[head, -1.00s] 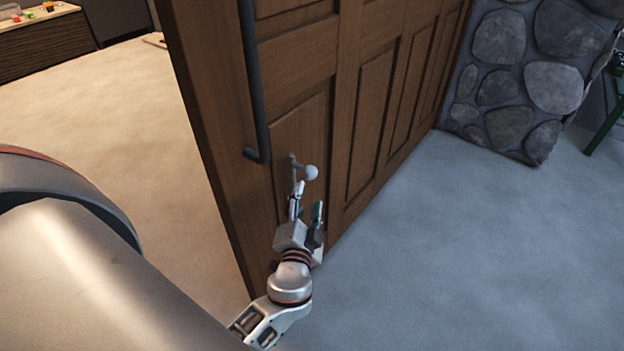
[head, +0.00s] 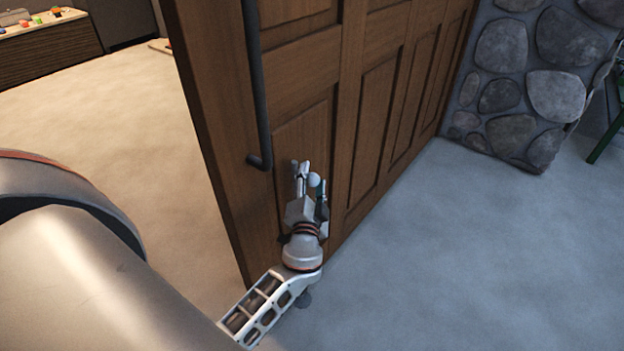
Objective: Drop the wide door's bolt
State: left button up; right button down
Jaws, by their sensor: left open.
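The wide door (head: 385,120) is brown panelled wood and stands open, its near edge toward me. A long dark handle bar (head: 256,95) runs down its face. Below the bar's lower end is the bolt's pale round knob (head: 314,180), low on the door. My left gripper (head: 312,178) is at the knob, with its open fingers on either side of it. The fingers and wrist hide most of the bolt, and I cannot tell whether they touch the knob. My right gripper is not in view.
A stone wall (head: 530,85) stands at the door's far end. Pale floor (head: 460,260) is clear to the right, and more floor shows through the opening at left. A wooden counter (head: 50,48) with small objects is at the far left.

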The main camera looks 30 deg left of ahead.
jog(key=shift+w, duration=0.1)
